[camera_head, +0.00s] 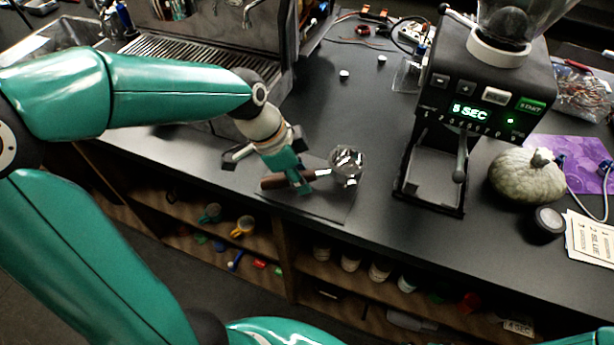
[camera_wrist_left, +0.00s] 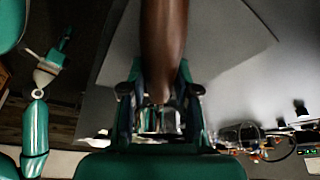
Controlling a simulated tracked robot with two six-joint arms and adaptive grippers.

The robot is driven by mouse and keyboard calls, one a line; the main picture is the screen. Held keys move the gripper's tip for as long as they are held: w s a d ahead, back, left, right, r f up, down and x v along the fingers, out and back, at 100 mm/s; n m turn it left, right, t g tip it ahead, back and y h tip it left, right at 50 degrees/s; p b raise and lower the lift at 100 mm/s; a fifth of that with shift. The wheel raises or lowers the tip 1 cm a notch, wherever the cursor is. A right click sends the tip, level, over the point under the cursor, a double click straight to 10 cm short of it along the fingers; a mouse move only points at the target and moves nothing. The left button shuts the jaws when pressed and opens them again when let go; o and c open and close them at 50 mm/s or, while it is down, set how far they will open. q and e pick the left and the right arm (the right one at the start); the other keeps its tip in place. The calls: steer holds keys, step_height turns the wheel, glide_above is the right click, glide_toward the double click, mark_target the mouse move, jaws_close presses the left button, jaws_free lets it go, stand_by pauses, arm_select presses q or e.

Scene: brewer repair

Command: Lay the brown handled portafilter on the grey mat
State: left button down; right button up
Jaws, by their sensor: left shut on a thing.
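The portafilter has a brown handle (camera_head: 273,182) and a shiny metal basket end (camera_head: 347,163). My left gripper (camera_head: 301,179) is shut on the handle near the metal neck. The portafilter is roughly level over the grey mat (camera_head: 328,207), which lies at the counter's front edge; I cannot tell whether it touches the mat. In the left wrist view the brown handle (camera_wrist_left: 165,40) runs up from between the fingers, with the mat (camera_wrist_left: 225,45) behind it. My right gripper (camera_wrist_left: 58,48) shows small at the left of that view, its opening unclear.
The espresso machine (camera_head: 215,35) stands behind my left arm. The grinder (camera_head: 470,95) stands to the right of the mat, with a pale pumpkin (camera_head: 527,175) and a dark round puck-like item (camera_head: 548,222) beyond.

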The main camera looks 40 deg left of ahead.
arm_select(q)
steer(key=shift+f, duration=0.15)
steer(key=c, duration=0.8)
jaws_free()
steer(key=shift+o, duration=0.2)
steer(key=shift+f, duration=0.1)
